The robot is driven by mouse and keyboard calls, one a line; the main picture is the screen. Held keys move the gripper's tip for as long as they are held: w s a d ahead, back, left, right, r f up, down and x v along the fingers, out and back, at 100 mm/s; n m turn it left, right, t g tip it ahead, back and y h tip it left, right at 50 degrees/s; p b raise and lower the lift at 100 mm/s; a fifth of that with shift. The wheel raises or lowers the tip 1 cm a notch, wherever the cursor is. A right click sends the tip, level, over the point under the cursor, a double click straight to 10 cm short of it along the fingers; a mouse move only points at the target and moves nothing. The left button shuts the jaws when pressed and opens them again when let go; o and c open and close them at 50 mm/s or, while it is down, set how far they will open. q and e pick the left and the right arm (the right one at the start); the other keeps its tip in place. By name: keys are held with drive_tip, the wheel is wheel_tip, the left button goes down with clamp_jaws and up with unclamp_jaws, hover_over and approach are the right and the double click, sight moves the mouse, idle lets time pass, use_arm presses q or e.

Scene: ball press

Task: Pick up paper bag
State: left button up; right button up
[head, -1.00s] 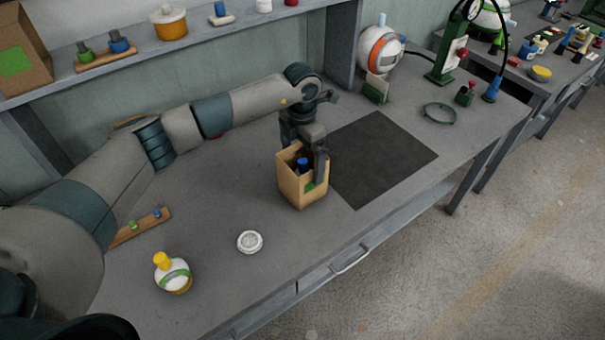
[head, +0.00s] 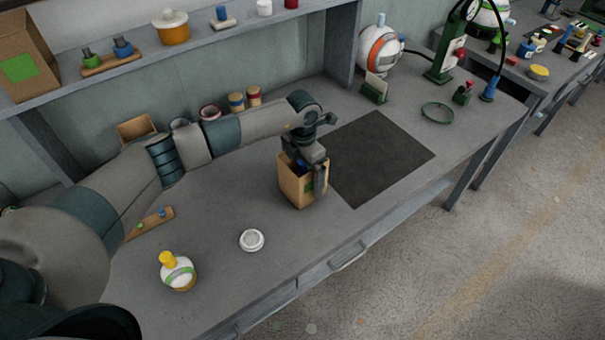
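My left gripper (head: 311,184) points down at the bag. One finger lies along the outside of its right side; the other finger is hidden at or inside the bag's mouth. I cannot tell whether the fingers press on the bag wall. My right gripper is not in view.
The dark mat (head: 378,160) is bare. A white round dish (head: 252,240) and a yellow-capped bottle (head: 178,271) stand in front on the left. Several cans stand behind my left arm.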

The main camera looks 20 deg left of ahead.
sight(303, 164)
use_arm(q)
drive_tip(key=shift+f, duration=0.3)
drive_tip(key=c, duration=1)
drive_tip(key=shift+r, duration=0.1)
drive_tip(key=shift+w+r+b, duration=0.1)
drive_tip(key=shift+r+b, duration=0.65)
drive_tip(key=shift+r, duration=0.3)
drive_tip(key=shift+r+b, duration=0.55)
drive_tip(key=shift+r, duration=0.35)
drive_tip(key=shift+w+d+r+b, duration=0.1)
drive_tip(key=shift+d+r+b, duration=0.9)
drive_tip(key=shift+d, duration=0.95)
drive_tip(key=shift+w+d+r+b, duration=0.1)
drive_tip(key=shift+d+r+b, duration=0.55)
drive_tip(key=shift+d+r, duration=1)
drive_tip(key=shift+w+d+r+b, duration=0.1)
drive_tip(key=shift+d+r+b, duration=0.75)
drive_tip(key=shift+d, duration=1.35)
